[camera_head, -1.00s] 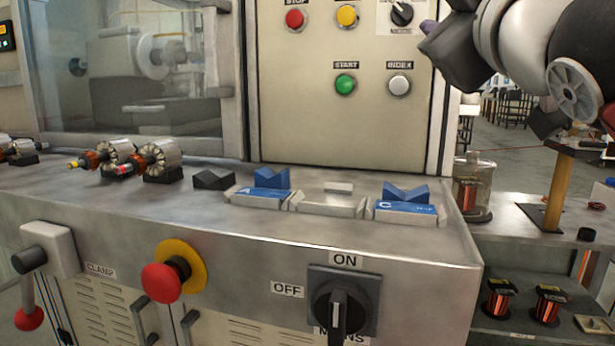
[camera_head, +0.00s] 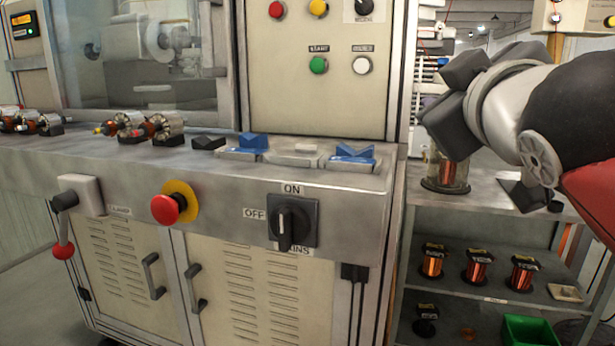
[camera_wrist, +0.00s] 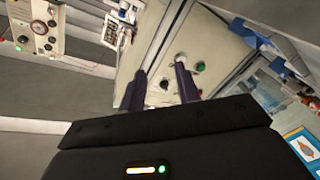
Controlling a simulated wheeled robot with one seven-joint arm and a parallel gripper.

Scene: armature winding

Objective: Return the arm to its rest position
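My gripper (camera_wrist: 161,70) shows in the wrist view with its two dark fingers apart and nothing between them. Beyond the fingers is the pale machine panel with its buttons. In the head view my arm (camera_head: 505,100) is raised at the upper right, bent, with its dark end pointing left beside the machine. The fingertips are not clear there. The arm hides part of the shelf unit behind it.
The winding machine's steel ledge (camera_head: 200,165) carries several armatures (camera_head: 130,125) and blue V-blocks (camera_head: 352,152). A red emergency button (camera_head: 166,208) and mains switch (camera_head: 292,221) jut from its front. A shelf unit (camera_head: 480,295) at right holds copper spools (camera_head: 478,268).

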